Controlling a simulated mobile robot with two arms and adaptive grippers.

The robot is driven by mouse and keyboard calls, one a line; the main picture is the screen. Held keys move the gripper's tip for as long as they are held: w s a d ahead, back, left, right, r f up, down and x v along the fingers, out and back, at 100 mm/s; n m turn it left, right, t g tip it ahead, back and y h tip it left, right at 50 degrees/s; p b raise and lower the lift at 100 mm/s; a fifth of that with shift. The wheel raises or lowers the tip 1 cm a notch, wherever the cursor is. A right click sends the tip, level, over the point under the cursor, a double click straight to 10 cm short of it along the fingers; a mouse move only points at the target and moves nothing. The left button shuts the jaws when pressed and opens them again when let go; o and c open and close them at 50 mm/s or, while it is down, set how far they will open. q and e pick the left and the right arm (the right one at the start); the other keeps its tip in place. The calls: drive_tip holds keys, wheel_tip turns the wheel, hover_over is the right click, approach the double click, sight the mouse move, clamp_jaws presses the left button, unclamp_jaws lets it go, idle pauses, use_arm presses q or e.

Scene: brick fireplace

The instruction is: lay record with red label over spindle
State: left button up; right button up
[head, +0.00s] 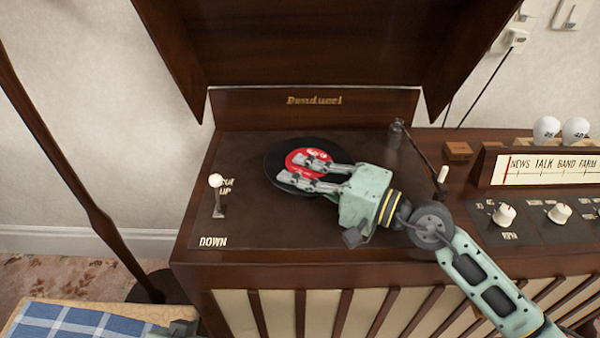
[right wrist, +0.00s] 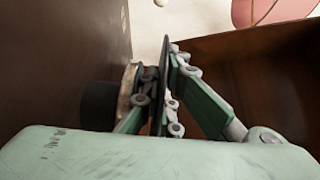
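The black record with a red label (head: 278,160) is over the dark deck of the record player (head: 260,225). My right gripper (head: 296,173) reaches over it from the right, with finger parts covering much of the label. In the right wrist view the record shows edge-on as a thin dark line (right wrist: 165,65) between the fingers of my right gripper (right wrist: 160,85), which are closed on it. There it appears parallel to the deck and a little apart from it. The spindle is not visible. A small grey-green part of my left arm or gripper (head: 182,328) shows at the bottom edge.
The raised lid (head: 310,45) stands behind the deck. A white-knobbed lever (head: 216,182) is left of the record, and a tonearm (head: 420,148) stands at the back right. Radio knobs (head: 504,215) lie farther right. A blue checked cloth (head: 60,325) is at the lower left.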

drive_tip(key=o, duration=0.5)
drive_tip(key=shift+s+f, duration=0.1)
drive_tip(key=shift+f, duration=0.1)
drive_tip(key=shift+c, duration=0.2)
drive_tip(key=shift+f, duration=0.3)
drive_tip(key=shift+s+d, duration=0.15)
drive_tip(key=shift+d, duration=0.15)
drive_tip(key=v, duration=0.7)
drive_tip(key=r+v, duration=0.1)
drive_tip(key=v, duration=0.2)
drive_tip(key=shift+s+d, duration=0.15)
drive_tip(key=shift+s+d+r, duration=0.15)
drive_tip(key=shift+s+d, duration=0.1)
drive_tip(key=shift+d, duration=0.15)
